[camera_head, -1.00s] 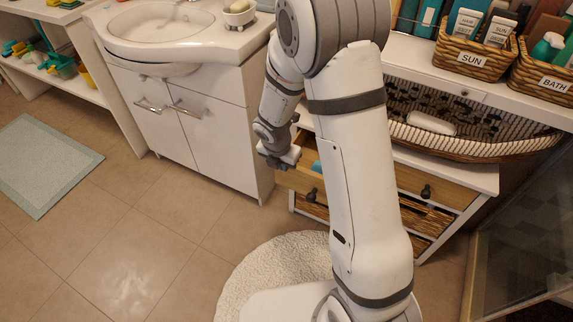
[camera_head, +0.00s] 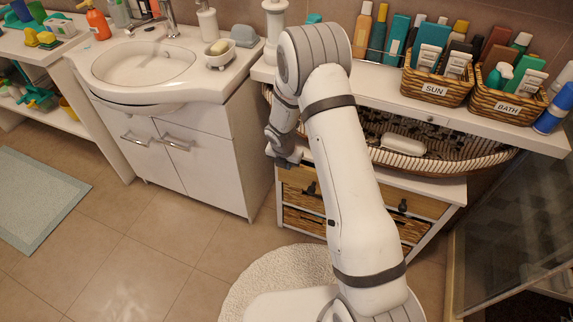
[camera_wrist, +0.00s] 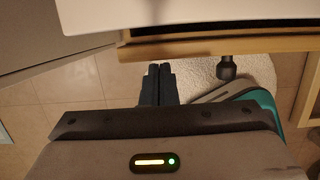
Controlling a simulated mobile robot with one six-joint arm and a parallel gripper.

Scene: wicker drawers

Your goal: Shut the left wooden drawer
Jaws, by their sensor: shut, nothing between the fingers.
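The left wooden drawer (camera_head: 294,175) is in the white cabinet under the counter, left of my forearm in the head view. Its front sits close to the cabinet, and its dark knob (camera_head: 311,188) shows beside my arm. In the wrist view the drawer's front edge (camera_wrist: 190,50) runs under the white top, with a thin dark gap between them; the knob (camera_wrist: 227,68) points outward. My gripper (camera_head: 287,160) is shut and empty at the drawer's left part. In the wrist view its fingertips (camera_wrist: 159,67) are at the drawer front; contact cannot be told.
The right wooden drawer (camera_head: 430,204) looks flush, partly behind my arm. Wicker drawers (camera_head: 304,220) lie below. A white washbasin cabinet (camera_head: 190,150) stands close on the left. A round white rug (camera_head: 262,280) lies on the floor. Labelled baskets (camera_head: 437,88) stand on the upper shelf.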

